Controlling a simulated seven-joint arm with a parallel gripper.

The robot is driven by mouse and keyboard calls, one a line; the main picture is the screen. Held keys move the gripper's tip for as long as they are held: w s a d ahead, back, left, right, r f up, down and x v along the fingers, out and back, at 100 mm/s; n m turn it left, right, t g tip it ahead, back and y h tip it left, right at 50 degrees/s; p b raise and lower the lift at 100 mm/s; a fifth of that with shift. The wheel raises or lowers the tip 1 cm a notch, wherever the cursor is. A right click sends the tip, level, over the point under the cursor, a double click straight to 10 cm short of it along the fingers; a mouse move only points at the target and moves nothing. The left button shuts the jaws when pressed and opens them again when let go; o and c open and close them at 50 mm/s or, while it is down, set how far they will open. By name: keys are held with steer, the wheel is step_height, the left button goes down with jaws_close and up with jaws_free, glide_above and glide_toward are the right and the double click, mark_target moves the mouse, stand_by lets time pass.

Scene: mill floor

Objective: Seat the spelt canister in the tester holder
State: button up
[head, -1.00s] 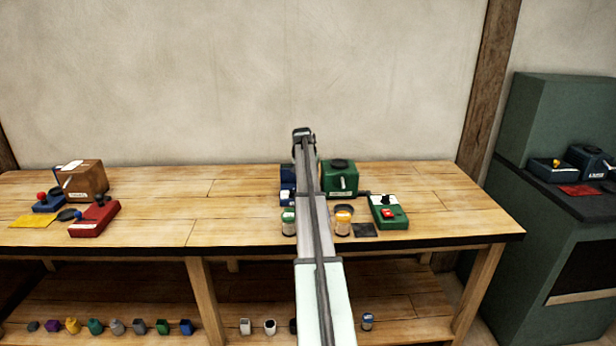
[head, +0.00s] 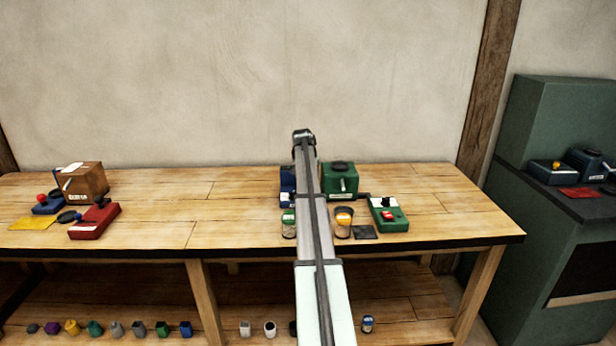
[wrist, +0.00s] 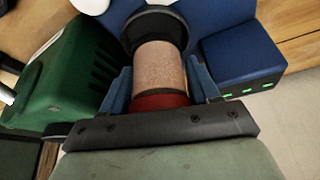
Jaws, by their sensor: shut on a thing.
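In the wrist view my gripper (wrist: 160,86) is shut on a canister (wrist: 160,68) with brownish grain-like contents and a red end (wrist: 160,101) close to the palm. A blue finger lies along each side of it. The canister's far end meets a black round holder (wrist: 155,24) on a blue tester (wrist: 205,14). I cannot tell how deep it sits in there. In the head view my arm hides the gripper, the held canister and the holder. Part of a blue machine (head: 287,186) shows left of the arm.
A green machine (head: 341,180) stands close on the gripper's left in the wrist view (wrist: 75,75); a blue box with green lights (wrist: 240,57) is on its right. Canisters with a green lid (head: 288,217) and an orange lid (head: 343,219) stand near the bench front, with a green switch box (head: 388,213).

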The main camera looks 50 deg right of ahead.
steer(key=shift+f, duration=0.75)
steer(key=shift+r, duration=0.8)
stand_by(0.9)
steer(key=shift+f, duration=0.8)
stand_by(0.3)
steer(key=o, duration=0.9)
steer(key=shift+v, duration=5.5)
steer(key=shift+a, duration=0.1)
